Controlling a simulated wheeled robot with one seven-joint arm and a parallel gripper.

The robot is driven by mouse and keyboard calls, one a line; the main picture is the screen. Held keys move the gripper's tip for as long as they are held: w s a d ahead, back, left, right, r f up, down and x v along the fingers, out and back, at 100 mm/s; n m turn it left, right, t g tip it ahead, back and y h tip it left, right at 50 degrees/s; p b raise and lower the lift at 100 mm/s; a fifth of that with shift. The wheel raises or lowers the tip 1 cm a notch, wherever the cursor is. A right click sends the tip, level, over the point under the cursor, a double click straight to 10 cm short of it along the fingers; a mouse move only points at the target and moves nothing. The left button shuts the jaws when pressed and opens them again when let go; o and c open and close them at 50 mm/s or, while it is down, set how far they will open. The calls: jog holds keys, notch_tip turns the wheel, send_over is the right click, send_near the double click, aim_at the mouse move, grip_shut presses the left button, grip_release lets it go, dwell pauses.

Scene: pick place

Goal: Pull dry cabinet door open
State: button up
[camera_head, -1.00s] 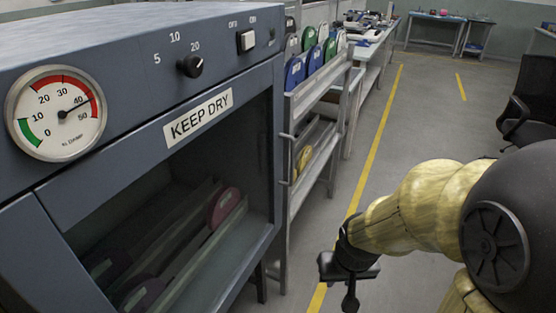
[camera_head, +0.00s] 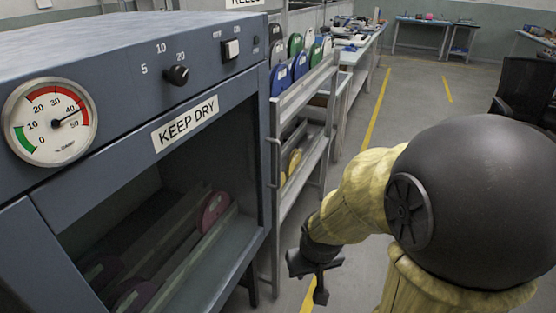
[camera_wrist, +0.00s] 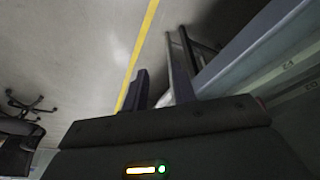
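The dry cabinet (camera_head: 110,115) is a blue-grey box at the left of the head view, with a "KEEP DRY" label (camera_head: 185,123). Its front shows a dark interior with reels in slots. I cannot tell whether a clear door pane covers this front. A thin upright bar handle (camera_head: 275,163) shows at the cabinet's right edge; whether it belongs to the door or the rack behind is unclear. My gripper (camera_head: 315,268) is right of the cabinet, apart from it, pointing down. In the wrist view my gripper (camera_wrist: 157,85) has its two fingers apart, with nothing between them.
A grey rack (camera_head: 310,110) with several coloured reels stands just behind the cabinet. Workbenches (camera_head: 360,55) run on beyond it. A black office chair (camera_head: 525,95) is at the far right. The floor along the yellow line (camera_head: 375,110) is clear.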

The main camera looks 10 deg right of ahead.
jog(key=w+d+r+n+t+y+p, duration=0.1)
jog(key=w+d+r+n+t+p, duration=0.1)
jog(key=w+d+p, duration=0.3)
jog(key=w+d+r+n+t+y+p, duration=0.1)
jog(key=w+r+t+p, duration=0.15)
jog(key=w, duration=0.45)
jog(key=w+d+r+n+t+p, duration=0.2)
jog(key=w+d+p, duration=0.1)
jog(key=w+p, duration=0.3)
jog(key=s+d+r+n+t+y+p, duration=0.1)
jog(key=s+r+n+t+y+p, duration=0.2)
jog(key=r+y+p, duration=0.2)
jog(key=y+p, duration=0.3)
jog(key=y, duration=0.2)
jog(key=shift+s+d+p, duration=0.25)
jog(key=shift+d+p, duration=0.1)
jog(key=shift+t, duration=0.25)
jog(key=p, duration=0.3)
send_over(279, 185)
jog(key=shift+w, duration=0.35)
